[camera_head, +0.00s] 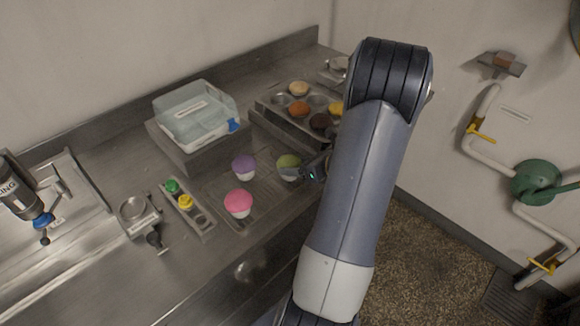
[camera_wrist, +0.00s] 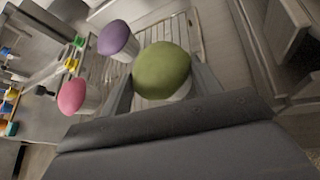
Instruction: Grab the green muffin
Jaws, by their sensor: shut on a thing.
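The green muffin (camera_head: 288,166) is on or just over the wire rack (camera_head: 262,210) on the steel counter. It has a rounded green top and a pale cup, and in the wrist view the green muffin (camera_wrist: 163,70) sits between my fingers. My gripper (camera_head: 312,172) reaches it from the right and is shut on it. The wrist view also shows my gripper (camera_wrist: 160,92) with a finger on each side of the muffin. I cannot tell whether the muffin is clear of the rack. My arm hides part of the counter to the right.
A purple muffin (camera_head: 244,166) and a pink muffin (camera_head: 238,202) stand close by on the left. A muffin tin (camera_head: 268,104) with several muffins is behind. A clear box (camera_head: 196,112) sits at the back left. A strip with green and yellow knobs (camera_head: 190,215) lies left of the rack.

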